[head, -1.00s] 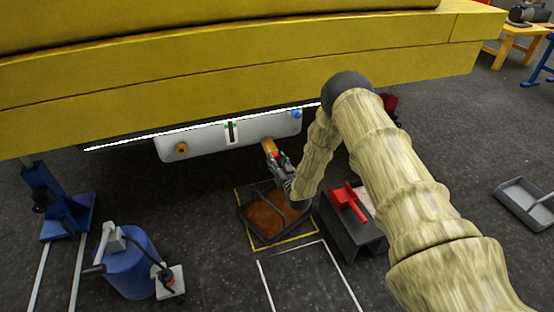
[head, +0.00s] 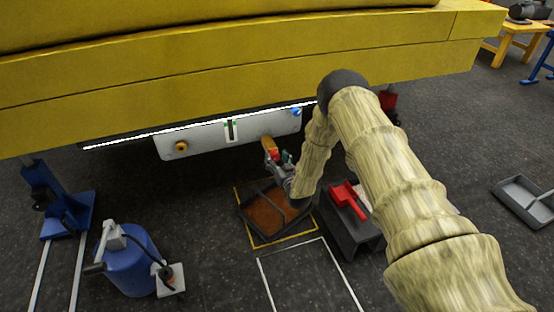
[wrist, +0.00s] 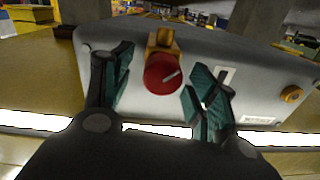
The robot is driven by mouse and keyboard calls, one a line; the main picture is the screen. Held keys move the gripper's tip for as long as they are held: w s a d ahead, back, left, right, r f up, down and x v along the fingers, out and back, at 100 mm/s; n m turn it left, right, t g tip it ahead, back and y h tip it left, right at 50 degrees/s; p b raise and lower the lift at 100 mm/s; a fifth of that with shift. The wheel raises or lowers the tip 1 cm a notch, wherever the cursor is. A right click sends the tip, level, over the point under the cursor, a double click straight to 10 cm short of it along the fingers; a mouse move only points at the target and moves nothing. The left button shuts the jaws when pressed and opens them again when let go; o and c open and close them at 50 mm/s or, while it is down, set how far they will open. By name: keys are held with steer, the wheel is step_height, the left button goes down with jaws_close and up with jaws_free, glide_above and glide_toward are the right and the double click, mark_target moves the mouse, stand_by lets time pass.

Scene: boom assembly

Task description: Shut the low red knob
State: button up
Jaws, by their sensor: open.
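The red knob (wrist: 163,74) sits on an orange-yellow valve body at the grey panel (wrist: 235,65) in the wrist view, with a pale line across its face. In the head view the red knob (head: 270,151) shows small at the panel's lower right, partly hidden by my gripper. My gripper (wrist: 160,95) is open, with one green-padded finger on each side of the knob in the picture. I cannot tell how deep the fingers reach around it. In the head view my gripper (head: 280,160) is just below the panel.
A yellow boom (head: 230,85) hangs above the panel. A tray of brown material (head: 268,212) lies on the floor below. A red scoop (head: 348,198) rests on a dark box to the right. A blue container (head: 130,262) stands at left.

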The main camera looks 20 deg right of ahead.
steer(key=s, duration=1.2)
steer(key=shift+d, duration=0.4)
steer(key=s+a+f+g, duration=0.2)
steer(key=s+f+g, duration=0.25)
steer(key=s, duration=0.65)
steer(key=s+a+f+g, duration=0.2)
steer(key=s+f+g, duration=0.25)
steer(key=s, duration=0.65)
steer(key=s+a+f+g, duration=0.2)
steer(key=s+f+g, duration=0.25)
steer(key=s, duration=0.65)
steer(key=s+r+g+h, duration=0.1)
steer(key=s+r+g, duration=0.25)
steer(key=s, duration=1.25)
step_height(320, 180, up, 29)
steer(key=g+p, duration=0.1)
steer(key=p, duration=2.8)
steer(key=shift+s+d+f+n, duration=0.15)
steer(key=shift+s+d+n, duration=0.15)
steer(key=shift+s, duration=0.05)
